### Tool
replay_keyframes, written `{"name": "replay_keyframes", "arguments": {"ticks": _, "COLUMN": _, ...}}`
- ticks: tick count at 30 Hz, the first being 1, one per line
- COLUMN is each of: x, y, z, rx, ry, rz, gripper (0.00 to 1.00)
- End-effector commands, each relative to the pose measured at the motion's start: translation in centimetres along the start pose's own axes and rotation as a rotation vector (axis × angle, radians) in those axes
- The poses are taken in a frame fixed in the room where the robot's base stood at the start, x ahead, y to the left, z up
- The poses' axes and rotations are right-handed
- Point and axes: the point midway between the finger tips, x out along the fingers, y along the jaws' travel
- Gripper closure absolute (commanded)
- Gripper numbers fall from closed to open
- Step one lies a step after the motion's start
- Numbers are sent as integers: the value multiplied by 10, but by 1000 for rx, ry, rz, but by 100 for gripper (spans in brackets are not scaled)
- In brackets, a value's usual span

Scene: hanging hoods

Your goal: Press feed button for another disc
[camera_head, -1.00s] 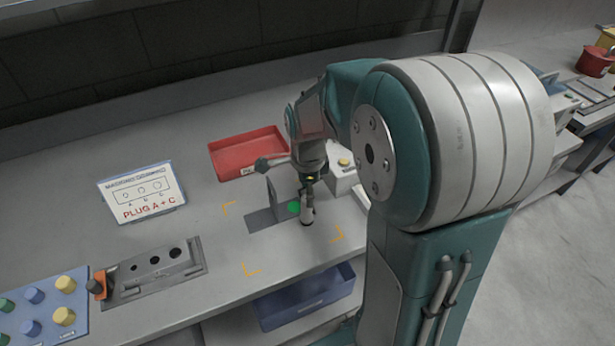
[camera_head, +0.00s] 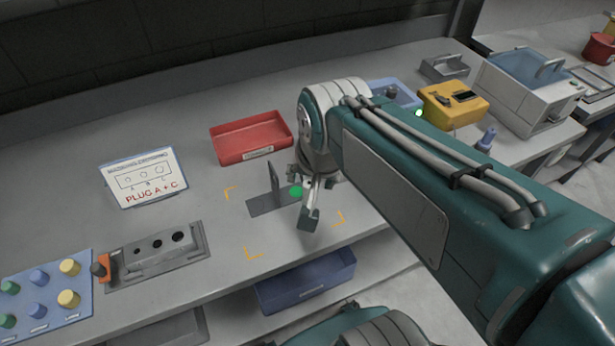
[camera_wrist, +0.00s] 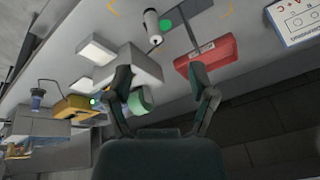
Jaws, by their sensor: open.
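My gripper (camera_wrist: 160,78) is open in the wrist view, its two dark fingers apart with nothing held between them. A pale box (camera_wrist: 148,66) lies beyond the left finger, and a light green rounded piece (camera_wrist: 146,97) shows beside that finger. I cannot tell whether this piece is the feed button. In the head view my gripper (camera_head: 312,200) points down near an upright grey plate (camera_head: 274,183) and a green light (camera_head: 297,191). The pale box with a yellow button is hidden behind my arm there. No loose disc can be made out.
A red tray (camera_head: 250,146) stands behind the orange corner marks, and a blue bin (camera_head: 305,288) sits below the bench edge. A sign (camera_head: 144,178), a grey holed block (camera_head: 158,252) and a blue peg board (camera_head: 40,300) stand left. A yellow box (camera_head: 452,105) is at right.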

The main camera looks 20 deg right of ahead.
Motion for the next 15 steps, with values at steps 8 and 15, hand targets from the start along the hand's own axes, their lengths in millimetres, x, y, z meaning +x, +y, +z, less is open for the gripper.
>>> {"name": "replay_keyframes", "arguments": {"ticks": 8, "x": -21, "y": 9, "z": 36, "rx": -481, "ry": 125, "rz": -52, "gripper": 28}}
{"name": "replay_keyframes", "arguments": {"ticks": 15, "x": -22, "y": 10, "z": 39, "rx": -538, "ry": 136, "rz": -53, "gripper": 28}}
